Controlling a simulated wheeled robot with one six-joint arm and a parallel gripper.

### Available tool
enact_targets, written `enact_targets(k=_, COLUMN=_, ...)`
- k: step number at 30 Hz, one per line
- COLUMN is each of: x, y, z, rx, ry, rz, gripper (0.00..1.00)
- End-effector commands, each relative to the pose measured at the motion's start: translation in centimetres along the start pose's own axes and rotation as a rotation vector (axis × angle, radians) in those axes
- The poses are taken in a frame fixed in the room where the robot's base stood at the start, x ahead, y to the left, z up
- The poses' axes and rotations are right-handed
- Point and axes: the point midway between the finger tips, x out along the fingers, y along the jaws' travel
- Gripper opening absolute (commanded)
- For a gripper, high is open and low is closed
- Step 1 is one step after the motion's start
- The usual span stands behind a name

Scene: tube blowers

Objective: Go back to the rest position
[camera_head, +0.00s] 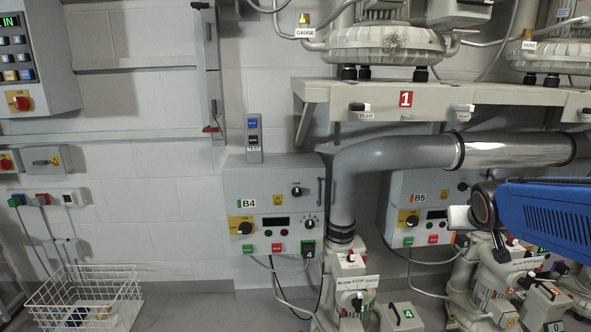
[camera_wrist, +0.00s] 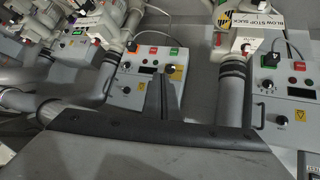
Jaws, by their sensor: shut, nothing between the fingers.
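My gripper (camera_wrist: 163,80) shows in the wrist view, with its dark fingers together in the middle of the picture and nothing between them. The fingers stand in front of a grey control panel (camera_wrist: 122,92) without a visible hold on anything. In the head view my blue arm reaches in from the right edge, in front of the pipes and blower fittings beside panel B5 (camera_head: 425,200).
Panel B4 (camera_head: 270,212) hangs on the wall beside a thick grey pipe (camera_head: 344,185). Blower fittings (camera_head: 497,275) crowd the space below my arm. A shelf marked 1 (camera_head: 430,98) runs above. A white wire basket (camera_head: 88,300) stands low left. The wall at left centre is fairly clear.

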Motion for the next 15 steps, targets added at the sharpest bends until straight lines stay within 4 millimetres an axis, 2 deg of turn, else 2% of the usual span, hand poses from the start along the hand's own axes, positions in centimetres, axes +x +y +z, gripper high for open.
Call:
enact_targets(k=1, x=-1.5, y=-0.9, z=1.6, rx=-0.005, ry=-0.024, rz=-0.015, gripper=0.0)
enact_targets(k=3, x=-3.3, y=-2.1, z=4.0, rx=-0.014, ry=-0.068, rz=-0.036, gripper=0.0)
enact_targets(k=15, x=-12.6, y=-7.1, z=18.6, rx=-0.093, ry=-0.314, rz=-0.19, gripper=0.0)
